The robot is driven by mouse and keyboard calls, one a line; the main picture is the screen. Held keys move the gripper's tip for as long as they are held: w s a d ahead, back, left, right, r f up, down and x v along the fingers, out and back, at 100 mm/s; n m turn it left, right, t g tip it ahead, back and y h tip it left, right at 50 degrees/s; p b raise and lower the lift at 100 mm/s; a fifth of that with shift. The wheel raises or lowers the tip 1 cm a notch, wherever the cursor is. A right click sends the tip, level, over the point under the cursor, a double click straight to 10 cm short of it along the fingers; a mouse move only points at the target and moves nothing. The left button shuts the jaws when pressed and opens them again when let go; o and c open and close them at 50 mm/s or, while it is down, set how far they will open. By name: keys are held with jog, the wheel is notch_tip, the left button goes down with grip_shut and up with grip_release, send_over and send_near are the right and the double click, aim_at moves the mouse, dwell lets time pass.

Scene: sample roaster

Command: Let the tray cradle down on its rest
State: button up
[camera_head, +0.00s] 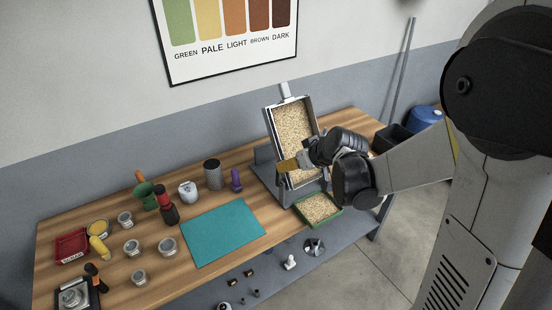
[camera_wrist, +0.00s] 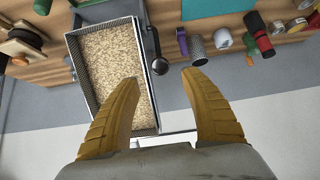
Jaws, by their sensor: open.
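The tray cradle (camera_head: 270,118) is a metal frame tilted up steeply on the grey stand at the right of the bench. It holds a tray of pale beans (camera_head: 293,130). In the wrist view the metal wall of the cradle (camera_wrist: 147,60) runs along the right side of the beans (camera_wrist: 110,65). A black ball knob on a dark lever (camera_wrist: 158,66) sits beside that wall. My gripper (camera_head: 285,165) is at the cradle's lower part in the head view. In the wrist view my gripper (camera_wrist: 160,80) is open, its yellow fingers apart, with the knob beyond and between the tips.
A green-rimmed tray of beans (camera_head: 336,212) stands below the cradle at the bench's front edge. A teal mat (camera_head: 222,232) lies to the left. A purple object (camera_head: 236,180) and a dark mesh cylinder (camera_head: 213,174) stand behind the mat. Black bins (camera_head: 392,138) are at the right.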

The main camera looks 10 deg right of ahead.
jog(key=b+x, duration=0.1)
jog(key=x, duration=0.7)
jog(key=shift+w+f, duration=0.1)
grip_shut()
